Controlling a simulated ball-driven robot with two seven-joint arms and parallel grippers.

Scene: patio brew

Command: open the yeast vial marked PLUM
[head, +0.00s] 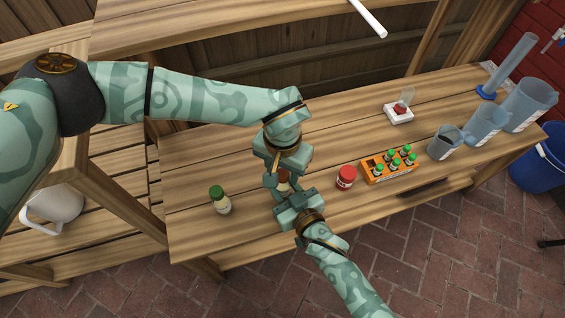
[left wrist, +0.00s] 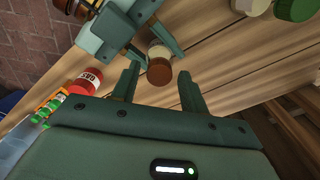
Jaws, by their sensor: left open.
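A small pale vial with a brown cap (left wrist: 159,73) is between my two grippers; no label on it can be read. In the head view its brown part (head: 284,184) shows between them, partly hidden. My left gripper (head: 279,181) comes from above, open. In the left wrist view its fingers (left wrist: 158,88) are apart, with the brown cap just beyond the gap. My right gripper (head: 286,197) comes from the front; its fingers are beside the vial, but whether they grip it is unclear. An orange rack (head: 381,179) holds several green-capped vials; their labels are unreadable.
A red jar (head: 346,177) stands between my grippers and the rack. A green-capped bottle (head: 221,201) stands to the left. A white scale (head: 398,116), measuring jugs (head: 486,124) and a cylinder (head: 510,65) are farther right. The left part of the wooden bench (head: 190,165) is clear.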

